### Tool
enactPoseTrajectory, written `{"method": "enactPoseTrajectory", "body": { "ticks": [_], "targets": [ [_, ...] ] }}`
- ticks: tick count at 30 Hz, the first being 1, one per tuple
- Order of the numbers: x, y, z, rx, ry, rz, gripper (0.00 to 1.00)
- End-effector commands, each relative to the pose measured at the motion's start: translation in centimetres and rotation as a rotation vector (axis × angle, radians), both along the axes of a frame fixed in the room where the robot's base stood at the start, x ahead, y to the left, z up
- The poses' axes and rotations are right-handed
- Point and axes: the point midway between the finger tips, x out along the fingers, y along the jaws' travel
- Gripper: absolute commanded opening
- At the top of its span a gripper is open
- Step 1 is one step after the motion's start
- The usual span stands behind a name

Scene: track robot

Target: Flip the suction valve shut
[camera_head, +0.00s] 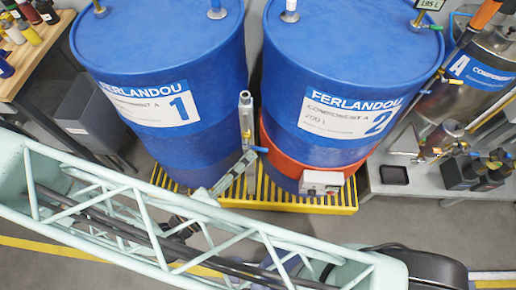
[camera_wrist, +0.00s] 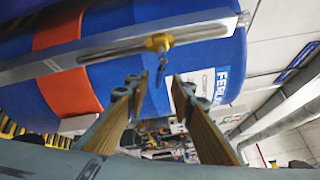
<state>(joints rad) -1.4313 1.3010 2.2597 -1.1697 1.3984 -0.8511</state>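A brass valve body (camera_wrist: 158,42) with a small blue lever (camera_wrist: 161,70) sits on a grey metal bar in the wrist view. The lever points down in that picture, into the gap between my fingertips. My gripper (camera_wrist: 157,85) is open, with one finger on either side of the lever's line and nothing held. I cannot tell how far the fingertips are from the lever. In the head view, a blue lever (camera_head: 259,149) shows on the upright grey pipe (camera_head: 246,115) between the two drums. My gripper is hard to make out there.
Blue drum 1 (camera_head: 155,60) and blue drum 2 (camera_head: 345,55), with an orange band (camera_head: 310,160), stand on a yellow grating (camera_head: 290,203). Metal tanks and valves (camera_head: 470,90) are at right. A grey bin (camera_head: 85,120) and wooden shelf (camera_head: 30,55) are at left.

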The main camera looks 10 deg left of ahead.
Motion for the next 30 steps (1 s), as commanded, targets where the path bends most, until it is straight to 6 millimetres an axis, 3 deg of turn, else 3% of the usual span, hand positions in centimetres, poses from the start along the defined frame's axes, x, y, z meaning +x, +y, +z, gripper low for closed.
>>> {"method": "enactPoseTrajectory", "body": {
  "ticks": [16,30],
  "targets": [
    [3.8,-2.5,0.0,0.0,-0.001,-0.001,0.22],
    [4.9,-3.2,0.0,0.0,0.0,0.0,0.22]
  ]
}}
